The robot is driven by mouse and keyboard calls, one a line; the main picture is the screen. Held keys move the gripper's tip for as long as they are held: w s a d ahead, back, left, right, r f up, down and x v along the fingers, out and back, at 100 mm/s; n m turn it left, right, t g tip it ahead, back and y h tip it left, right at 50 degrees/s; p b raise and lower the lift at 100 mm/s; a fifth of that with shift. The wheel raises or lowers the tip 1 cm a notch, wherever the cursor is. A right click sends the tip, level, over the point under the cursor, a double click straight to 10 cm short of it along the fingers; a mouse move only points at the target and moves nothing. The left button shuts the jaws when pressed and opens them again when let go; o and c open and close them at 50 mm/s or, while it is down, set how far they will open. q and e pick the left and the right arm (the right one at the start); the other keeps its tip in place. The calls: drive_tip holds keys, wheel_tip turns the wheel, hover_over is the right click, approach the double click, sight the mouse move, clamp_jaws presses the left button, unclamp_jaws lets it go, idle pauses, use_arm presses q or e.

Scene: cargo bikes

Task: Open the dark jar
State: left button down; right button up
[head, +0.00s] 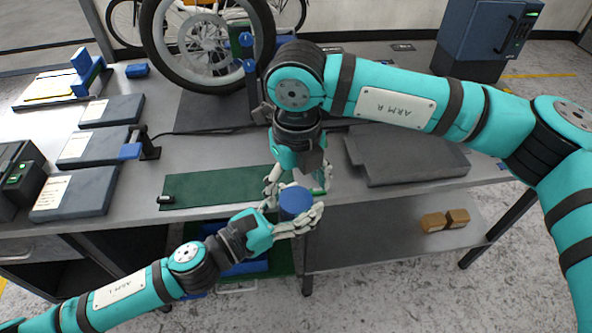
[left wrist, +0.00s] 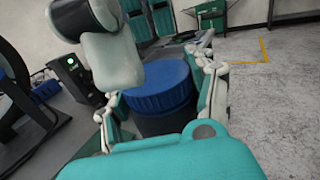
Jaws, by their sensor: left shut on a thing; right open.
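The dark jar (left wrist: 165,123) has a wide blue ribbed lid (left wrist: 158,84), which sits on it. In the head view the blue lid (head: 295,200) shows just off the front edge of the bench, and most of the jar body is hidden. My left gripper (head: 300,222) is shut around the jar body from the lower left and holds it upright, or nearly so. My right gripper (head: 297,185) is open and points down from above, with its fingers close around the lid. I cannot tell whether they touch it.
A green mat (head: 215,187) lies on the grey bench (head: 190,152) behind the jar. A bike wheel (head: 205,45) stands at the back. Dark flat panels (head: 75,193) lie at left, and a grey plate (head: 405,158) at right. Small brown boxes (head: 433,222) sit on the lower shelf.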

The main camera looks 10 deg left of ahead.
sight(296, 199)
drive_tip(key=shift+f, duration=1.6)
drive_tip(key=shift+c, duration=0.2)
drive_tip(key=shift+w, duration=0.1)
drive_tip(key=c, duration=1.2)
drive_tip(key=n, duration=0.3)
drive_tip(key=o, duration=1.3)
drive_tip(key=shift+c, duration=0.2)
